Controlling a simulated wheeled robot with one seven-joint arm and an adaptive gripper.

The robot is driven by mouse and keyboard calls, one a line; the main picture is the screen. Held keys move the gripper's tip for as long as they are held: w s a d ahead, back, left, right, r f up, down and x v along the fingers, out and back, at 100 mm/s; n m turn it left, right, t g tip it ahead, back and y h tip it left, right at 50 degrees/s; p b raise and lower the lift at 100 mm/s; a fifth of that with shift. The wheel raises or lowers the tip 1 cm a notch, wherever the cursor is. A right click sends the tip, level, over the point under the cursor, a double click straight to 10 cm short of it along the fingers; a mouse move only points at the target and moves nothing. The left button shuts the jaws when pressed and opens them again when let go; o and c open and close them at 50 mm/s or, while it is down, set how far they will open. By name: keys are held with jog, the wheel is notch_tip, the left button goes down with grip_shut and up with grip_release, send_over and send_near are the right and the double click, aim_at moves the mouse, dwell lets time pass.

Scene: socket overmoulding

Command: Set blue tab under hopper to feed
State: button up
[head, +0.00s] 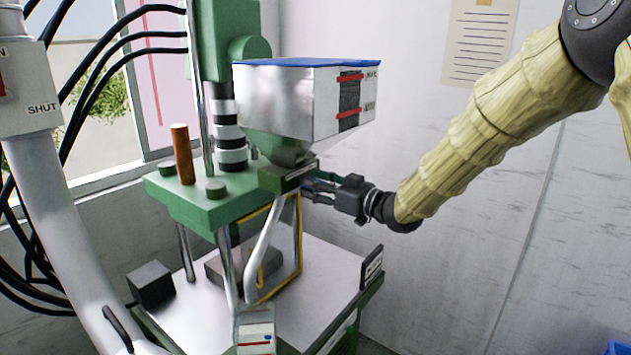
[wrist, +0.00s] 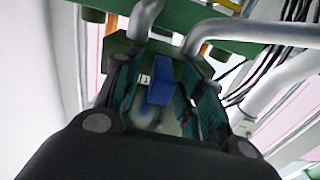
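The hopper (head: 285,98), a silver box with a blue rim, stands on the green machine in the head view. A dark green block (head: 287,176) with a label sits under its narrow outlet. The blue tab (wrist: 160,80) shows in the wrist view, sticking out from the dark green block, with a white label beside it. My gripper (head: 309,187) is at the right end of the block in the head view. In the wrist view its teal-padded fingers are apart, with the tab between them and gaps on both sides. The tab cannot be made out in the head view.
Bent grey pipes (wrist: 222,34) pass close to the fingers in the wrist view. A green platform (head: 205,205) carries an orange-brown rod (head: 182,154). A yellow-edged guard (head: 298,250) hangs below the block. The space to the right, before the white wall, is free.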

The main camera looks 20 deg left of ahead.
jog(key=shift+w+a, duration=0.1)
jog(key=shift+a, duration=0.1)
grip_shut()
jog(key=shift+d, duration=0.1)
